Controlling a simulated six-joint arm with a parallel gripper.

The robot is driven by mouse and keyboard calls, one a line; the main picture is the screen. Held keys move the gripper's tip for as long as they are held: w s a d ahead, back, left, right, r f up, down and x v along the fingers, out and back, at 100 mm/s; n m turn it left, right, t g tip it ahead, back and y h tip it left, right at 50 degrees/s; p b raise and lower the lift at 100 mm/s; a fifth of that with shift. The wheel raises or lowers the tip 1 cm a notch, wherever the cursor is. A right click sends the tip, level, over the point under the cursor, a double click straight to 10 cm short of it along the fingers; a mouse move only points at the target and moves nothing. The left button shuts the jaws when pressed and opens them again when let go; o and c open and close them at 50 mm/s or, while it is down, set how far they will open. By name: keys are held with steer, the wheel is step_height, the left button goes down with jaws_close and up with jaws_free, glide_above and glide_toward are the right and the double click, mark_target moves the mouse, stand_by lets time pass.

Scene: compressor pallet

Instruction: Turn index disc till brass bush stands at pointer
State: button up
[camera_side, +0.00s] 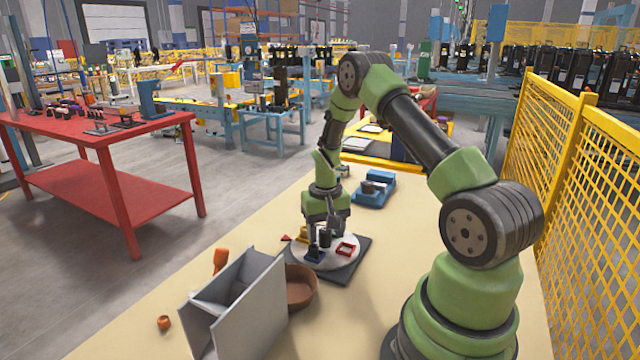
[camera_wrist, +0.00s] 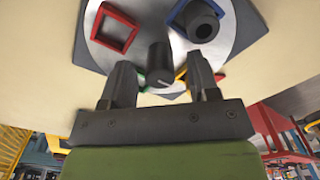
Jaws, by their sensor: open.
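The pale grey index disc (camera_side: 322,262) lies on a dark square base (camera_side: 352,268) on the table. A dark upright knob (camera_wrist: 159,66) stands at its middle. My gripper (camera_wrist: 160,72) is open over the disc, one finger on each side of the knob, with visible gaps. The disc carries a red square frame (camera_wrist: 130,33), a blue frame (camera_wrist: 180,12) with a dark cylinder (camera_wrist: 203,27) in it, a yellow frame (camera_wrist: 182,72) and a green one, both partly hidden by the fingers. A small red pointer (camera_side: 286,238) sits at the disc's left edge. I cannot make out a brass bush.
A grey divided bin (camera_side: 245,300) and a brown bowl (camera_side: 303,287) stand in front of the disc. An orange piece (camera_side: 220,260) and a small orange ring (camera_side: 164,322) lie nearby. A blue fixture (camera_side: 374,190) is behind. A yellow mesh fence (camera_side: 590,190) borders the right.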

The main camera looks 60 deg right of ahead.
mark_target(322, 233)
step_height(322, 233, up, 12)
steer(key=a, duration=0.1)
steer(key=shift+w+a+n, duration=0.25)
steer(key=shift+a+n, duration=0.05)
steer(key=shift+t, duration=0.3)
